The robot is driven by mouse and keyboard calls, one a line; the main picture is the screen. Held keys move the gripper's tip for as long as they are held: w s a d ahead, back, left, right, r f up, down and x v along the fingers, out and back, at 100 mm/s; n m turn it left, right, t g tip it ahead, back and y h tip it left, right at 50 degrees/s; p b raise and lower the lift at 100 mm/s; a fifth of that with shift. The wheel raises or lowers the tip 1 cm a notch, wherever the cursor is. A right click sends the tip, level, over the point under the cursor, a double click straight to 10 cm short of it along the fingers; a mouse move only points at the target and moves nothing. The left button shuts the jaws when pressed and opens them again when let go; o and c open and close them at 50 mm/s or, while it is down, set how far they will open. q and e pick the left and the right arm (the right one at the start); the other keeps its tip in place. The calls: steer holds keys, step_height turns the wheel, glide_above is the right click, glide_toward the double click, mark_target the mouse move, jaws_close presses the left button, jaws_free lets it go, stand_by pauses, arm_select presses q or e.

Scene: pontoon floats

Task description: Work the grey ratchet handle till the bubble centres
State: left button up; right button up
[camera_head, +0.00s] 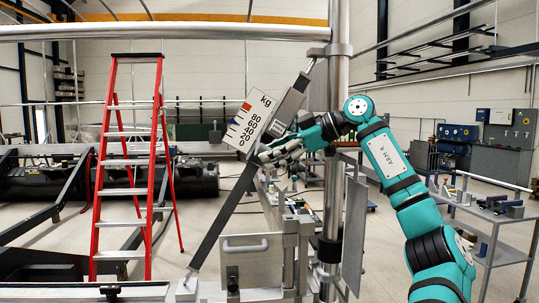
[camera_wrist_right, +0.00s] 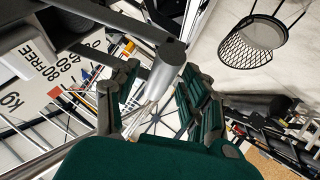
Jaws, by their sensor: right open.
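My right gripper (camera_head: 278,152) is open beside a dark diagonal strut (camera_head: 222,222), just below a white kg scale plate (camera_head: 250,122). In the right wrist view, a grey tapered bar (camera_wrist_right: 160,76), which looks like the ratchet handle, reaches down from a dark beam between the spread green-padded fingers of my right gripper (camera_wrist_right: 160,104). The fingers look apart from it, though contact is hard to judge. In the head view the handle is largely hidden by the gripper. I cannot make out a bubble or level in either view. My left gripper is not in view.
A vertical steel post (camera_head: 334,190) stands just right of the gripper, under a horizontal pipe (camera_head: 160,32). A red stepladder (camera_head: 130,165) stands to the left. A grey trolley (camera_head: 490,218) is at the right. A panel with a handle (camera_head: 246,246) sits low in front.

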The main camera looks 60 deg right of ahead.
steer(key=v, duration=1.1)
